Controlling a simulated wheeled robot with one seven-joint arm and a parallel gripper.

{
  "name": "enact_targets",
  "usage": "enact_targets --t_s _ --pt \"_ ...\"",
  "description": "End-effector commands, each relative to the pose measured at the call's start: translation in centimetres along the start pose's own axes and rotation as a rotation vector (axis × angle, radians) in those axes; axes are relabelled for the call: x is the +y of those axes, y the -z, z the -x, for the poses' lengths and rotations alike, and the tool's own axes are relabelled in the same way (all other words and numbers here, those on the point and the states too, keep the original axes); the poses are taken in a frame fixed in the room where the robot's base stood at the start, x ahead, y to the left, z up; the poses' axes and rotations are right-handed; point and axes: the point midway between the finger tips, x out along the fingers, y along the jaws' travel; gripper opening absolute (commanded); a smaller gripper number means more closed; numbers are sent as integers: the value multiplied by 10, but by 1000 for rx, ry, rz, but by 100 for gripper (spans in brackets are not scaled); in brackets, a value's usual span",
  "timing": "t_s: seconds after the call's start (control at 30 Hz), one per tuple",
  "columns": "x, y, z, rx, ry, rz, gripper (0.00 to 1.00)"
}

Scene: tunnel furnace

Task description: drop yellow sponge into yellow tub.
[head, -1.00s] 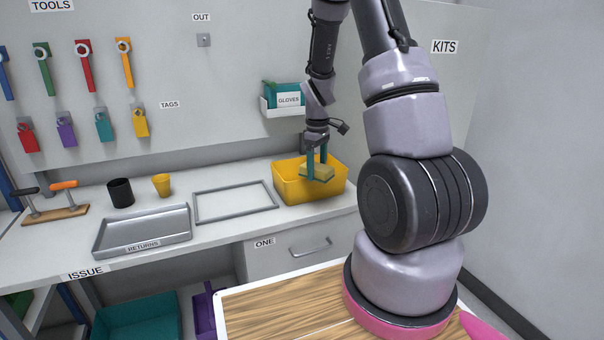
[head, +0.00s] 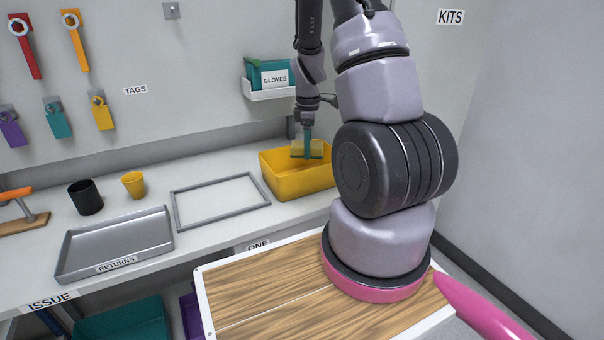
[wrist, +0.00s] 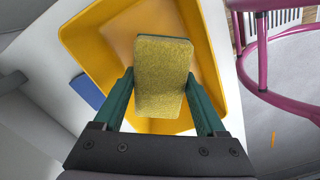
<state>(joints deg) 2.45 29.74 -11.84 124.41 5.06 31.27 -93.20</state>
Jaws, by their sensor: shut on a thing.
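The yellow sponge (head: 307,148) is held by my gripper (head: 308,152) above the yellow tub (head: 300,185). The tub stands on the bench at its right end. In the wrist view the sponge (wrist: 162,80) sits between the teal fingers of my gripper (wrist: 162,95), its yellow face toward the camera. The tub (wrist: 88,55) lies beyond the sponge, and its floor is partly hidden by the sponge. In the head view the sponge appears at the level of the tub's far rim or a little higher.
A white bin of gloves (head: 270,93) hangs on the wall behind the tub. A grey frame (head: 220,211), a grey returns tray (head: 113,262), a yellow cup (head: 133,184) and a black cup (head: 85,197) stand to the left. A blue item (wrist: 87,92) shows beside the tub.

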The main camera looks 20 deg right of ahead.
Motion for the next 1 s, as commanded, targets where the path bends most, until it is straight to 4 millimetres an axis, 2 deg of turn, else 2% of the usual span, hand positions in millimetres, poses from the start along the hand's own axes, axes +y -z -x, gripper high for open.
enact_targets --t_s 0.17,0.47,0.5,0.53,0.57,0.83,1.0 --pt "0 0 -11 0 1 0 21" --pt "0 0 -13 0 0 0 21" --pt "0 0 -13 0 0 0 85" --pt "0 0 -13 0 0 0 96" --pt "0 0 -13 0 0 0 100" --pt "0 0 -10 0 -1 0 100" --pt "1 0 12 2 -5 0 100"
